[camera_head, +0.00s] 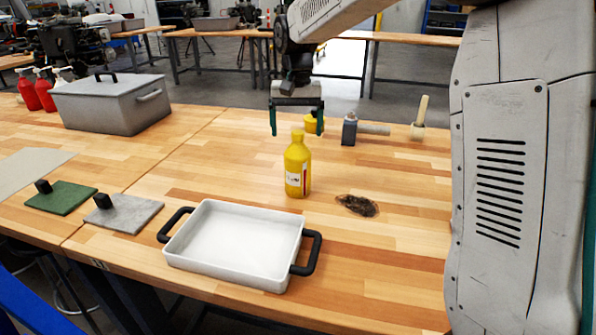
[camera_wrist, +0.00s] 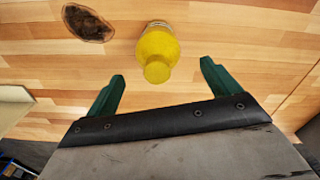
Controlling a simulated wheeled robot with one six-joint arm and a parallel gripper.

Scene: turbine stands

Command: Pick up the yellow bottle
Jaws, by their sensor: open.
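The yellow bottle (camera_head: 298,166) stands upright on the wooden table, with a white label on its front. My gripper (camera_head: 297,132) is open and above the bottle, its two green fingers on either side of the cap in the head view. In the wrist view the bottle (camera_wrist: 158,52) is seen from above, in front of and between the fingertips of my gripper (camera_wrist: 162,68). Nothing is held between the fingers.
A white tray (camera_head: 233,276) with black handles stands at the table's front. A dark stain (camera_head: 357,205) lies right of the bottle. A grey lidded box (camera_head: 112,106) stands back left.

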